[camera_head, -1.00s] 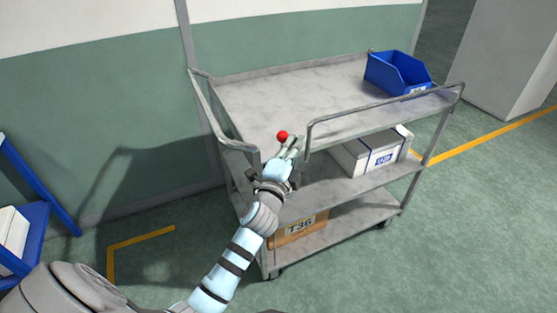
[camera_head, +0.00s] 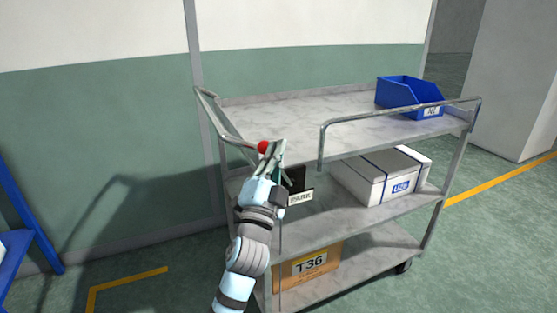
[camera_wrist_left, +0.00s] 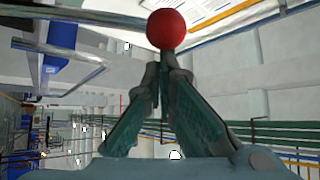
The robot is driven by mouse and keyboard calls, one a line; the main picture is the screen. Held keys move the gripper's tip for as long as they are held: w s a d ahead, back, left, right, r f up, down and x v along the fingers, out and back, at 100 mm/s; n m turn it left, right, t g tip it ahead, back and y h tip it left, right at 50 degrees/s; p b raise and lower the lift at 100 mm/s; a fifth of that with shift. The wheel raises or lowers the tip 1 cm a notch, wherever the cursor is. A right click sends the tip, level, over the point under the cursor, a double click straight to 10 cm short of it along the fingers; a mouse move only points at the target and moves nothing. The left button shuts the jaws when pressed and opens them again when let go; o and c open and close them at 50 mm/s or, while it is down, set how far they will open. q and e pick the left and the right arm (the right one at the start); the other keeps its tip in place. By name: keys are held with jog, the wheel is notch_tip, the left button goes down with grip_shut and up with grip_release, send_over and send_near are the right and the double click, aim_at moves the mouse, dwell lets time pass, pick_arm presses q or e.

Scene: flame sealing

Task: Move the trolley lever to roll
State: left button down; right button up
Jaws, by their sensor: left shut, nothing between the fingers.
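The trolley (camera_head: 300,108) is a grey three-shelf cart. A red ball knob (camera_head: 264,147), which looks like the lever's end, shows at the trolley's near left corner. A plate reading PARK (camera_head: 301,198) is below and to the right of it. My left gripper (camera_head: 273,156) is shut and empty, with its fingertips right by the knob. In the left wrist view the red knob (camera_wrist_left: 167,29) sits just beyond the closed fingertips (camera_wrist_left: 163,66). Whether they touch it I cannot tell. The lever's shaft is mostly hidden by my gripper. My right gripper is not in view.
A blue bin (camera_head: 408,94) stands on the top shelf. A white box (camera_head: 382,176) is on the middle shelf and a T36 carton (camera_head: 308,267) on the bottom one. Metal rails (camera_head: 400,118) edge the top. A wall stands behind; green floor is open to the right.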

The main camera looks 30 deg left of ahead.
pick_arm(q)
jog(key=v, duration=0.7)
jog(key=shift+s, duration=0.2)
jog(key=shift+f, duration=0.1)
dwell(0.4)
